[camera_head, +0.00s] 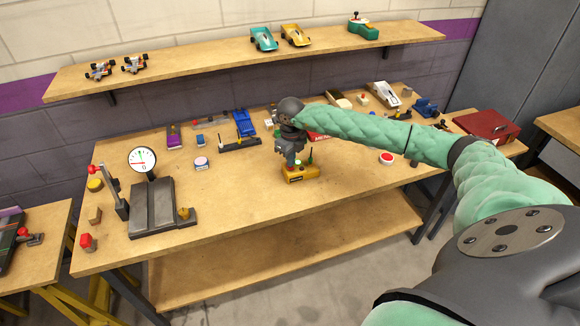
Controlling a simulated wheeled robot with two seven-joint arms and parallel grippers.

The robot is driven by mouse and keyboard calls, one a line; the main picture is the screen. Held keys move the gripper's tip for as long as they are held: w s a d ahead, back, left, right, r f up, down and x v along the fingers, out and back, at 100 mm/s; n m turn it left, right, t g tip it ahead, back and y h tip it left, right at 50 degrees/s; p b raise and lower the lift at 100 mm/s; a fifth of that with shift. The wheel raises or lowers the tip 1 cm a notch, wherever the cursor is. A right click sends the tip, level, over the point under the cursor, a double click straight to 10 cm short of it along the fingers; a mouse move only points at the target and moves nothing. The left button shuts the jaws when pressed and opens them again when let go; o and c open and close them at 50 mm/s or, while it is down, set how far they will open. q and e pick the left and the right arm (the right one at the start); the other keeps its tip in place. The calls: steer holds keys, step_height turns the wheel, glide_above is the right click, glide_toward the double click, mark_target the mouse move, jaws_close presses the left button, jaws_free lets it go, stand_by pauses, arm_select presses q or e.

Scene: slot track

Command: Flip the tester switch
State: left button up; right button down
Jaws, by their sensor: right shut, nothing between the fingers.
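The tester, as far as I can tell, is a small yellow box (301,175) near the front middle of the workbench. It has a dark label on its front and small parts on top, one of them greenish. My right gripper (292,161) points down at the left part of the box's top, with its fingers shut and empty. It hides part of the top, so I cannot make out the switch or its position. I cannot tell whether the fingertips touch the box. My left gripper is not in view.
The workbench (240,205) is clear in front of the box. A press-like device with a gauge (142,160) stands at the left. Small tools and parts lie behind, with a red case (487,126) at the right. A wall shelf (210,57) holds toy cars.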

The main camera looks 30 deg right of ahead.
steer(key=shift+f+b, duration=0.35)
steer(key=shift+f, duration=0.2)
steer(key=shift+r, duration=0.2)
steer(key=shift+r+p, duration=0.8)
steer(key=shift+r, duration=2.55)
